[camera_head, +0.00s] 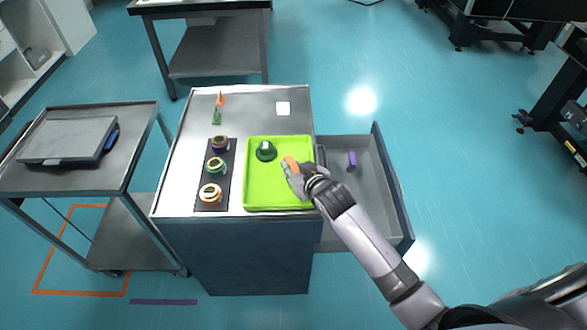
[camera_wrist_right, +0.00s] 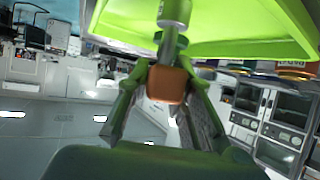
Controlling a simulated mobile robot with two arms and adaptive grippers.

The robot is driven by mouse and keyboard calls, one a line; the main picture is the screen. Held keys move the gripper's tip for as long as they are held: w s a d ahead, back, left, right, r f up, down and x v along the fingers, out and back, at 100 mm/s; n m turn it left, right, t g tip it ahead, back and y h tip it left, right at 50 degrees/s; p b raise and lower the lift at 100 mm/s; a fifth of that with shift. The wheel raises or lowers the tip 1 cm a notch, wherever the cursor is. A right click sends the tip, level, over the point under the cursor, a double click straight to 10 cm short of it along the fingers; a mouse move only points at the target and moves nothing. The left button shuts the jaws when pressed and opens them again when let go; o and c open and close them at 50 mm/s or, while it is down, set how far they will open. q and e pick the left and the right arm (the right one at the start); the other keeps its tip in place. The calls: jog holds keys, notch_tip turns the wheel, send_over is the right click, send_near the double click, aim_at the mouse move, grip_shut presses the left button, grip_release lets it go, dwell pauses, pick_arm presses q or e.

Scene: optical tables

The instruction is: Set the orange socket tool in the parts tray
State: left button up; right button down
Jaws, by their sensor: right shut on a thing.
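My right gripper (camera_head: 293,172) is shut on the orange socket tool (camera_head: 289,163) over the right part of the bright green parts tray (camera_head: 262,196). In the right wrist view the tool's orange part (camera_wrist_right: 167,84) sits between the fingertips (camera_wrist_right: 166,95), with a grey metal shaft reaching toward the tray (camera_wrist_right: 225,25). I cannot tell whether the tool touches the tray. A dark green round part (camera_head: 266,151) stands in the tray, left of the gripper. My left gripper is not in view.
A black strip (camera_head: 227,192) with several ringed parts lies left of the tray. An open drawer (camera_head: 362,205) at the right holds a purple item (camera_head: 352,159). A cart (camera_head: 135,115) stands left.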

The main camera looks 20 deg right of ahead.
jog(key=shift+f, duration=0.3)
jog(key=shift+f, duration=0.15)
jog(key=c, duration=1.4)
grip_release()
jog(key=shift+s+r, duration=0.15)
jog(key=shift+r, duration=0.05)
jog(key=b+v, duration=0.1)
jog(key=v, duration=1)
jog(key=shift+s+d+r, duration=0.1)
jog(key=shift+s+r, duration=0.1)
jog(key=shift+s, duration=0.1)
